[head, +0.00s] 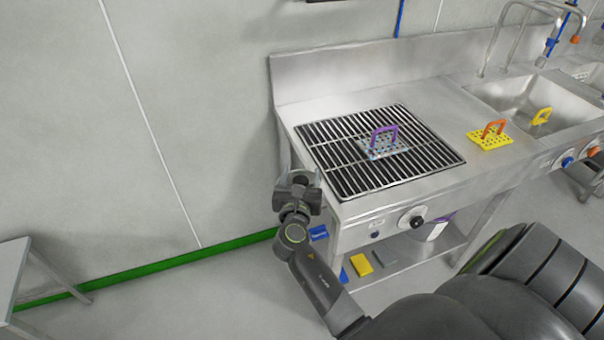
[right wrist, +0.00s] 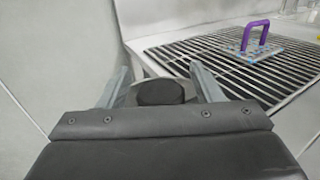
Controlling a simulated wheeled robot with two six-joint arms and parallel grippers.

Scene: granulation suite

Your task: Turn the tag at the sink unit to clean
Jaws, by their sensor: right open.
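The steel sink unit (head: 330,62) stands at the right in the head view, with a black slatted grate set in its top. A round dial with a black handle (head: 411,220) sits on its front panel; I cannot read any wording on it. My right gripper (head: 303,182) is beside the unit's left front corner, apart from the dial. In the right wrist view its two fingers (right wrist: 160,90) are spread. A dark round thing (right wrist: 160,93) shows between them; I cannot tell what it is. No readable tag shows. My left gripper is out of view.
A grey perforated block with a purple handle (head: 384,140) lies on the grate. A yellow block with an orange handle (head: 490,134) is beside the basin (head: 520,98). The lower shelf (head: 410,255) holds small blocks. Floor at the left is clear beside a table (head: 12,272).

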